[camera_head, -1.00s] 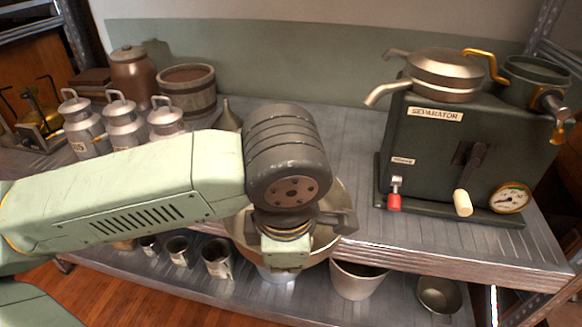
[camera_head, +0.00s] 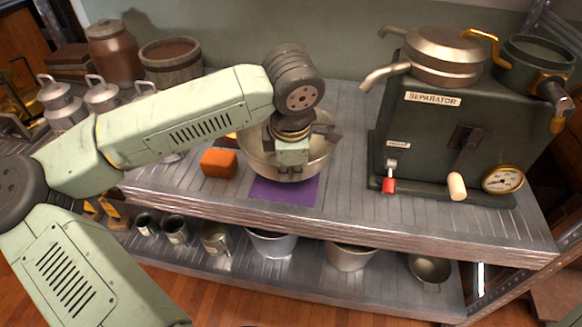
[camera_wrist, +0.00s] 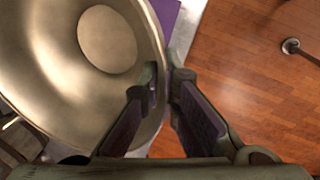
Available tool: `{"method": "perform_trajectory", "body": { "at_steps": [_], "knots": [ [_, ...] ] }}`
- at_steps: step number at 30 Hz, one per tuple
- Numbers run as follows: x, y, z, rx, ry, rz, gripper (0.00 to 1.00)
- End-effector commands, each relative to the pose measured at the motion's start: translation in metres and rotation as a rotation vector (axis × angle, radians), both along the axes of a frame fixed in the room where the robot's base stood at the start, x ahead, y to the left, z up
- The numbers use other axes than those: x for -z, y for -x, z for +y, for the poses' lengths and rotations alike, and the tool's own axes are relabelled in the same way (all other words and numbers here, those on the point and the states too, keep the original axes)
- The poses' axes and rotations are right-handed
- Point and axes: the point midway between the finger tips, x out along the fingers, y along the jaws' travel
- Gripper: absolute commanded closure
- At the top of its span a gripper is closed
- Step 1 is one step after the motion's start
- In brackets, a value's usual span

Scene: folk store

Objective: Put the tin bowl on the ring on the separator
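A large, dull metal bowl (camera_head: 257,160), the likely tin bowl, is over a purple mat (camera_head: 285,190) on the counter; I cannot tell whether it touches the mat. In the wrist view the bowl (camera_wrist: 60,60) fills the left side, open side towards the camera. My gripper (camera_wrist: 168,85) is closed across its rim, one finger inside and one outside. In the head view my gripper (camera_head: 292,172) partly hides the bowl. The dark green separator (camera_head: 415,135) stands to the right, with a metal pan (camera_head: 445,55) on top. I cannot surely pick out its ring.
An orange block (camera_head: 218,163) lies left of the bowl. Milk cans (camera_head: 60,105) and a wooden tub (camera_head: 170,70) stand at the back left. The lower shelf holds mugs, pots and a small bowl (camera_head: 430,270). Counter between mat and separator is clear.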

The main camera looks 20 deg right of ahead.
Motion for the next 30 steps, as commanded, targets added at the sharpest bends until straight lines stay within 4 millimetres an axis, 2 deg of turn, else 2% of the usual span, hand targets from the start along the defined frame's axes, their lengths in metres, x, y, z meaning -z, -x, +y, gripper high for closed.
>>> {"method": "perform_trajectory", "body": {
  "at_steps": [7, 12, 15, 29, 30],
  "knots": [
    [0.000, -0.020, -0.013, 0.000, 0.001, 0.000, 1.00],
    [0.028, -0.018, -0.011, 0.000, 0.001, 0.003, 1.00],
    [0.035, -0.018, -0.011, 0.000, 0.001, 0.000, 1.00],
    [0.042, -0.018, -0.011, 0.000, 0.001, -0.002, 1.00],
    [0.041, -0.018, -0.010, 0.000, 0.000, 0.000, 0.95]
  ]
}}
